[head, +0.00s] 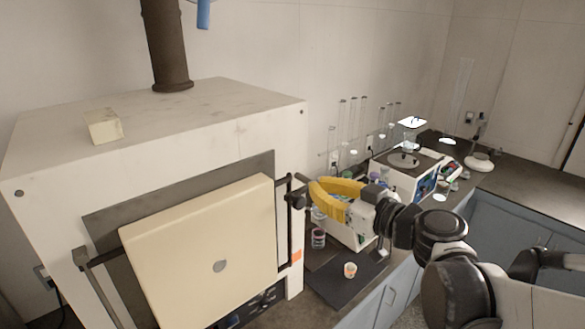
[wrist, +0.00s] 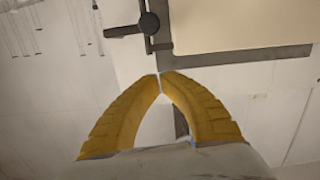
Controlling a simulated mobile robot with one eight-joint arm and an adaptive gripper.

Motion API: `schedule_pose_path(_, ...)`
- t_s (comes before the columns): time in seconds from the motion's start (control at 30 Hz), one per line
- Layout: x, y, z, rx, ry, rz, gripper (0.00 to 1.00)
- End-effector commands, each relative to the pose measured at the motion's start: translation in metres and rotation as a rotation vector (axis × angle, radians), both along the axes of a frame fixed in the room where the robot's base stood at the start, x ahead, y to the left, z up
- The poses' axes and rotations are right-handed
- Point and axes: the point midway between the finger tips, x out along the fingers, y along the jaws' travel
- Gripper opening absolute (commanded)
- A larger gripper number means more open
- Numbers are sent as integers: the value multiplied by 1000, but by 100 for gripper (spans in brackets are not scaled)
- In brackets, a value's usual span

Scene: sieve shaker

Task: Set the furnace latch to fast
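The furnace (head: 200,115) is a large white box at the left in the head view, with a cream door (head: 200,255) on its front. The latch (head: 297,198) is a dark bar with a round black knob at the door's right edge. In the wrist view the latch (wrist: 148,22) is at the top centre, beside the cream door (wrist: 235,22). My gripper (head: 312,186) has yellow fingers close to the right of the latch. In the wrist view its fingertips (wrist: 160,74) meet with nothing visible between them, just below the latch. Contact with the latch cannot be told.
A small pale block (head: 104,127) and a dark flue pipe (head: 165,45) are on the furnace top. On the counter to the right are a dark mat (head: 345,285), small cups (head: 350,270), a white device (head: 405,175) and glass tubes. Grey cabinets (head: 500,225) line the right.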

Motion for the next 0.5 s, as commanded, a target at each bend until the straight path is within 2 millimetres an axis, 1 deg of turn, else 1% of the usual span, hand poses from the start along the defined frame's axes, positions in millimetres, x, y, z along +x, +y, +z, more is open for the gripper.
schedule_pose_path(0.03, -9, -8, 2, 1, 0, -5, 0)
schedule_pose_path(0.2, -32, -23, 4, 0, 0, -3, 0)
schedule_pose_path(0.33, -42, -29, 6, 1, -1, -1, 0)
schedule_pose_path(0.5, -45, -31, 6, 1, -1, 0, 0)
